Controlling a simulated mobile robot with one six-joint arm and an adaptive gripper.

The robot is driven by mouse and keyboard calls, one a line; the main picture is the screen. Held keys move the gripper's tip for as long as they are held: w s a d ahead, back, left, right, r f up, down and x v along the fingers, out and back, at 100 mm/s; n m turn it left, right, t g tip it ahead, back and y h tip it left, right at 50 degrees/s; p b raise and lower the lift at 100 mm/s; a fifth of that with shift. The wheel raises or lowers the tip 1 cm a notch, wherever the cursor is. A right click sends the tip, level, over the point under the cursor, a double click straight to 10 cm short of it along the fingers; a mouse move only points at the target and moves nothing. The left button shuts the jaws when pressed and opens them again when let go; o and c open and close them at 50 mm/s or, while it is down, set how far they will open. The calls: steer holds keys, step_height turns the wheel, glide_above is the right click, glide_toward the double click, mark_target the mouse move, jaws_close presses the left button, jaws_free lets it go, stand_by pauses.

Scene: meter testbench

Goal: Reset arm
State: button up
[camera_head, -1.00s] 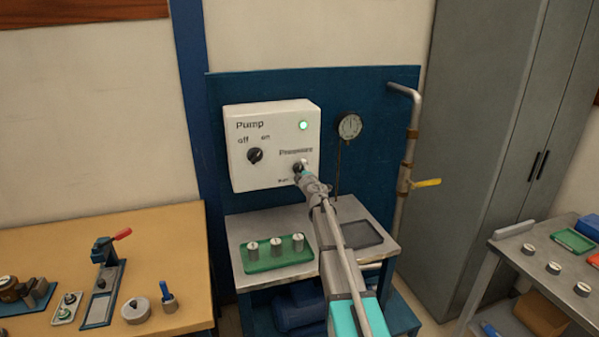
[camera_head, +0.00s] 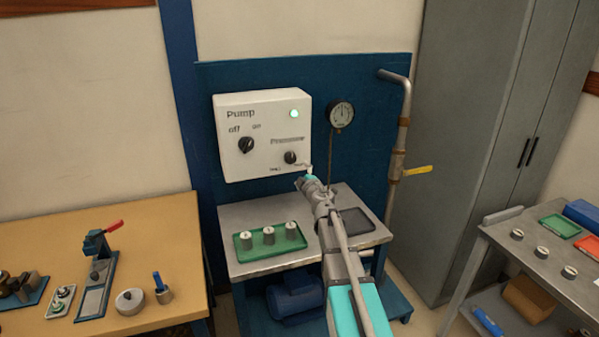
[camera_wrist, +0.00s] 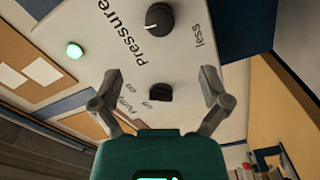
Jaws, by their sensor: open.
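My gripper (camera_head: 306,175) is just below and to the right of the pump control box (camera_head: 262,135), in front of the blue panel. In the wrist view my gripper (camera_wrist: 160,98) has its two fingers spread wide with nothing between them. The black pressure knob (camera_head: 290,157) shows clear of the fingers, and it also shows in the wrist view (camera_wrist: 159,19). The pump off/on knob (camera_head: 246,145) is at the left of the box and shows between the fingers in the wrist view (camera_wrist: 160,92). The green lamp (camera_head: 294,113) is lit.
A round gauge (camera_head: 341,114) and a pipe with a yellow valve handle (camera_head: 417,170) are to the right. Below is a metal table (camera_head: 240,216) with a green tray (camera_head: 262,252) of cylinders. A wooden bench (camera_head: 160,232) is left; a grey cart (camera_head: 505,240) is right.

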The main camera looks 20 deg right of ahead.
steer(key=shift+s, duration=0.1)
stand_by(0.5)
steer(key=s+a+f+m+g+h+p, duration=0.1)
steer(key=s+f+m+g+h, duration=0.2)
steer(key=s+f+m+g, duration=0.35)
steer(key=s+f+m+g+h+p, duration=0.1)
steer(key=s+f+m+g+h, duration=0.25)
steer(key=s+m, duration=0.5)
steer(key=s+a+f+g+y, duration=0.3)
steer(key=s+a+g, duration=0.1)
steer(key=s+a, duration=0.3)
steer(key=s+a+f+n+g+y, duration=0.1)
steer(key=s+a+f+g+y, duration=0.2)
steer(key=s+a, duration=0.4)
steer(key=s+g, duration=0.1)
steer(key=s, duration=0.3)
steer(key=shift+s+a+n, duration=0.15)
steer(key=shift+a+n, duration=0.15)
steer(key=shift+y, duration=0.25)
